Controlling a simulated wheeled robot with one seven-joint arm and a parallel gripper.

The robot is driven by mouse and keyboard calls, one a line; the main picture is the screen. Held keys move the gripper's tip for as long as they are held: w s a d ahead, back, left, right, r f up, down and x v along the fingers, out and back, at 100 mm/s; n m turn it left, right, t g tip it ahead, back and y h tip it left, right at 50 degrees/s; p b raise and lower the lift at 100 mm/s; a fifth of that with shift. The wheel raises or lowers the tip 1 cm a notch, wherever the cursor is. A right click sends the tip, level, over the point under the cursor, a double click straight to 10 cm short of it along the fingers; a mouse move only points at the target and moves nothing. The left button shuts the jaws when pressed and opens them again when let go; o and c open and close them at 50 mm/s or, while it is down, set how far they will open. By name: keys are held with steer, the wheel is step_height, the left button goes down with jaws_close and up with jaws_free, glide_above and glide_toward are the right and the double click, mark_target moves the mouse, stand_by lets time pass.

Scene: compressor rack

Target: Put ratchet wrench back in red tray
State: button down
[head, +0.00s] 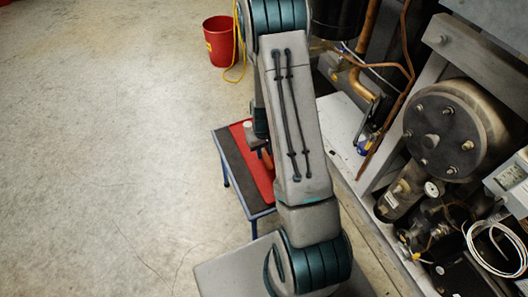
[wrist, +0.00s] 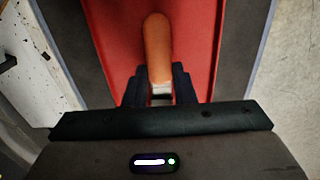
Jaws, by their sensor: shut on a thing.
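The ratchet wrench (wrist: 157,45) shows an orange-brown handle in the wrist view, pointing away from my gripper. My gripper (wrist: 160,88) is shut on it, with a pale metallic part between the dark fingers. The rest of the wrench is hidden. The red tray (wrist: 198,45) lies behind and below the handle, which is inside the tray's outline. I cannot tell whether the wrench touches the tray floor. In the head view the red tray (head: 262,185) is partly covered by my arm.
The tray rests on a dark-topped table (head: 233,160) with blue legs. A small white object (head: 247,125) shows by its back edge. A red bucket (head: 219,42) stands behind on the floor. The compressor rack (head: 372,215) stands close on the right. Open floor lies left.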

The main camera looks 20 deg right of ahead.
steer(key=shift+r, duration=0.1)
steer(key=shift+f, duration=0.3)
steer(key=c, duration=1.2)
jaws_free()
steer(key=shift+r, duration=0.1)
step_height(320, 180, up, 14)
steer(key=p, duration=0.4)
step_height(320, 180, up, 12)
steer(key=t, duration=0.1)
glide_above(264, 155)
steer(key=s+a, duration=0.6)
steer(key=s+a+r, duration=0.2)
steer(key=s+r, duration=0.4)
steer(key=s, duration=0.4)
steer(key=shift+a+t, duration=0.3)
steer(key=shift+a, duration=0.1)
